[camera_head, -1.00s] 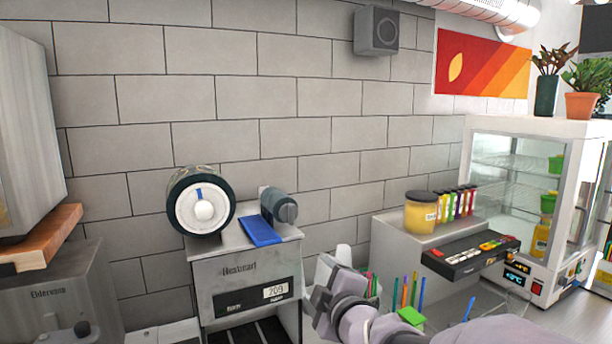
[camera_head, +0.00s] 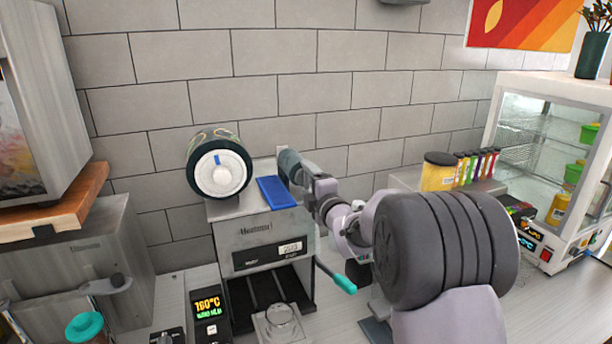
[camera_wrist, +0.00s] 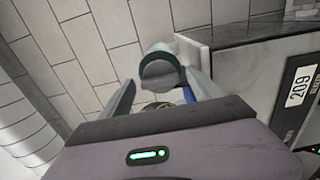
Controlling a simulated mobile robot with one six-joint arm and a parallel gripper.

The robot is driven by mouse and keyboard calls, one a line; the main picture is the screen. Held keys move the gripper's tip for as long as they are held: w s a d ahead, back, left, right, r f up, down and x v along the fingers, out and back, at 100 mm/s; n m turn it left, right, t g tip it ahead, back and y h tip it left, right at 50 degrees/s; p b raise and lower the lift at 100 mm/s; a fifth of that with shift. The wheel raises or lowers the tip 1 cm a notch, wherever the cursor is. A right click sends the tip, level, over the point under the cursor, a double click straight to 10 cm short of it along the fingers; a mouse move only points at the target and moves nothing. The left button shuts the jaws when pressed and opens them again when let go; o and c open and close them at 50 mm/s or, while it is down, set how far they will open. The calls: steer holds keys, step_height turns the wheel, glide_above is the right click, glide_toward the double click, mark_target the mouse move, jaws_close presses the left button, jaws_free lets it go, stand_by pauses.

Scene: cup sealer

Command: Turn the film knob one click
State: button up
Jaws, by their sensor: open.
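The sealer (camera_head: 268,240) stands against the tiled wall with a white-faced film roll (camera_head: 219,174) at its upper left. A blue mark shows at the top of the white face. A grey-teal roller with a round knob (camera_head: 288,165) sits at the upper right; I take this as the film knob. My gripper (camera_head: 302,172) is at this knob and partly hides it. In the wrist view the knob's rounded dark end (camera_wrist: 160,70) lies between the two open fingers of my gripper (camera_wrist: 157,80). I cannot tell whether either finger touches it.
A blue pad (camera_head: 276,192) lies on the sealer top, left of the knob. A teal-tipped lever (camera_head: 345,284) sticks out from the sealer's right side, below my arm. A clear cup (camera_head: 279,321) stands in front. Sauce bottles (camera_head: 472,168) and a glass cabinet (camera_head: 545,135) are right.

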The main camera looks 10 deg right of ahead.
steer(key=shift+w+a, duration=0.1)
steer(key=shift+w, duration=0.6)
steer(key=c, duration=1.4)
steer(key=shift+f+m+b, duration=0.1)
steer(key=shift+m+b, duration=0.2)
steer(key=shift+b, duration=0.25)
